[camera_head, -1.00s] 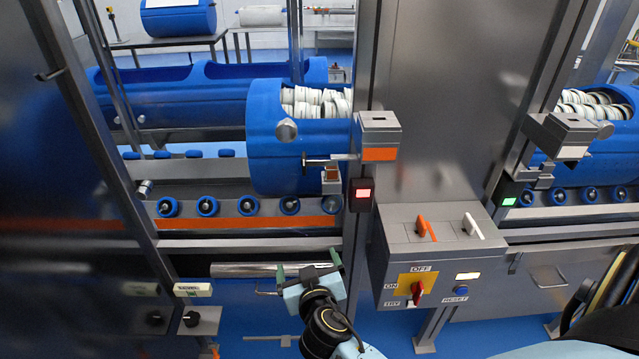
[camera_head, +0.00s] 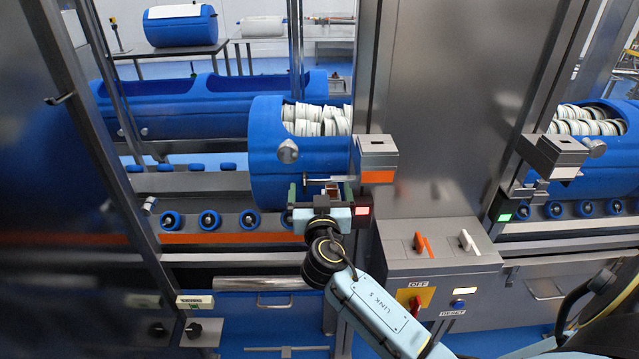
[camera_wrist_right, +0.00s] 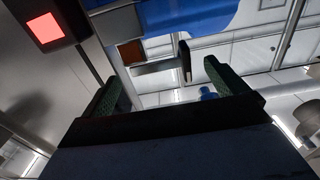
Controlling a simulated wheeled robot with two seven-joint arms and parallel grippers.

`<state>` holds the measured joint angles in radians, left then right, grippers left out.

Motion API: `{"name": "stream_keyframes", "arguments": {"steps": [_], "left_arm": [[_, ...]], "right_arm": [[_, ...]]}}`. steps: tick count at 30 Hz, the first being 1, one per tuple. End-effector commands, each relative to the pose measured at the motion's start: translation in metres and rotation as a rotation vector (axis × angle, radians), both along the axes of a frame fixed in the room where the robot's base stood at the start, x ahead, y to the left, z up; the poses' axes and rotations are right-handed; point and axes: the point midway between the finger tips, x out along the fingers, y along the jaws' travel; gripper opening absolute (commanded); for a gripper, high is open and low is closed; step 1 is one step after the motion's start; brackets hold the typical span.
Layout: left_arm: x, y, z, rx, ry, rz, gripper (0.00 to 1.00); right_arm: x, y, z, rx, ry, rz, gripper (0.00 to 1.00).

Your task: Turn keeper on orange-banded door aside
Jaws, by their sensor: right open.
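A grey lock box with an orange band (camera_head: 377,177) sits on the post right of the left-hand bay. Beside it, a metal bar (camera_head: 322,181) crosses the front of the blue tub. My left gripper is not in view.
A red-lit indicator (camera_head: 362,211) is close right of my gripper, also large in the wrist view (camera_wrist_right: 46,29). A control box (camera_head: 440,258) with levers stands below right. A blue tub (camera_head: 268,150) lies behind the bracket. A second bay with a white-banded box (camera_head: 561,172) is right.

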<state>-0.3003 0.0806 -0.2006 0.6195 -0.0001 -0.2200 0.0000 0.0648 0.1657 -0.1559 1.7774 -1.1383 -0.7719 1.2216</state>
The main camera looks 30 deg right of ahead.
Motion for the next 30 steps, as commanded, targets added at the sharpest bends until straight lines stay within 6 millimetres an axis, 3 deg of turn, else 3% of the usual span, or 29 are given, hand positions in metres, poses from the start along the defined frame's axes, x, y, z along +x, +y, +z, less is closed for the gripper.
{"name": "stream_keyframes", "arguments": {"steps": [6, 16, 30], "left_arm": [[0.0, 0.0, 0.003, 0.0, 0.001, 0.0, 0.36], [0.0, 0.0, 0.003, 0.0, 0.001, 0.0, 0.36], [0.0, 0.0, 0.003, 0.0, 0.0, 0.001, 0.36]], "right_arm": [[0.016, -0.01, 0.0, -0.001, 0.001, 0.0, 0.98], [0.018, -0.011, -0.001, 0.001, 0.0, 0.001, 0.98], [0.018, -0.011, -0.001, 0.001, 0.001, 0.0, 0.36]]}}
